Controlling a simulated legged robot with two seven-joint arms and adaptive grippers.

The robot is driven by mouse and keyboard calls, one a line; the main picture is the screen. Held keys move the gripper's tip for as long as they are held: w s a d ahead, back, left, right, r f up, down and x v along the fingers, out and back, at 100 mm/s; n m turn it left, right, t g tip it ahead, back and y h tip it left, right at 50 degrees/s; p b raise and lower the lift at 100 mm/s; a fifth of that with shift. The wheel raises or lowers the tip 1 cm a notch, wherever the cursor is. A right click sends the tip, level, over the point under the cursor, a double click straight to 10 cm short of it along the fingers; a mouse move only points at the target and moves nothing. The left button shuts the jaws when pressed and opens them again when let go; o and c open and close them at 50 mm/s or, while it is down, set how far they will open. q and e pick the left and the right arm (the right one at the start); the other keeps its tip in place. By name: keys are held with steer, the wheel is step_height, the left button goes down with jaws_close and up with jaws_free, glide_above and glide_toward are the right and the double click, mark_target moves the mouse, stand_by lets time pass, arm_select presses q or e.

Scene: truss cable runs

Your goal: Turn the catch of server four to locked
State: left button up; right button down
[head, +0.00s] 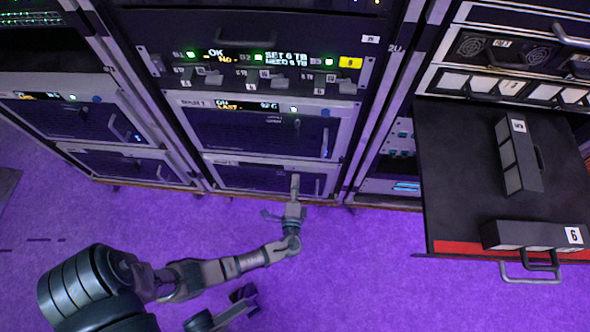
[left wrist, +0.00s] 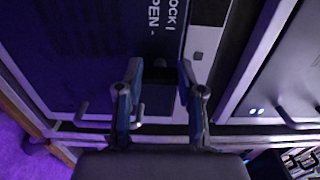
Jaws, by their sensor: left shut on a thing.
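A server front (head: 262,178) is at the bottom of the middle rack. I cannot read a number four on it. My left gripper (head: 295,188) reaches up from the floor side to the right part of this front. In the left wrist view, the two fingers (left wrist: 160,78) stand on either side of a dark catch (left wrist: 161,92) and are shut on it. White lettering (left wrist: 165,25) on the panel beside it reads partly as "LOCK" and "OPEN". The catch's exact angle against these marks is hard to tell.
Another server (head: 255,128) with a lit display is just above. An open drawer (head: 460,180) juts out at the right and bears dark modules, one marked 6 (head: 530,236). A thin handle (left wrist: 290,115) shows in the left wrist view. The purple floor (head: 350,270) in front is mostly clear.

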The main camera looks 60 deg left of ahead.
arm_select(q)
steer(key=shift+d+f, duration=0.2)
steer(key=shift+d, duration=0.15)
steer(key=o, duration=1)
steer(key=shift+w, duration=0.1)
steer(key=shift+o, duration=0.8)
steer(key=shift+f, duration=0.1)
steer(key=shift+a, duration=0.1)
steer(key=shift+r, duration=0.2)
steer(key=v, duration=1.2)
steer(key=shift+f, duration=0.1)
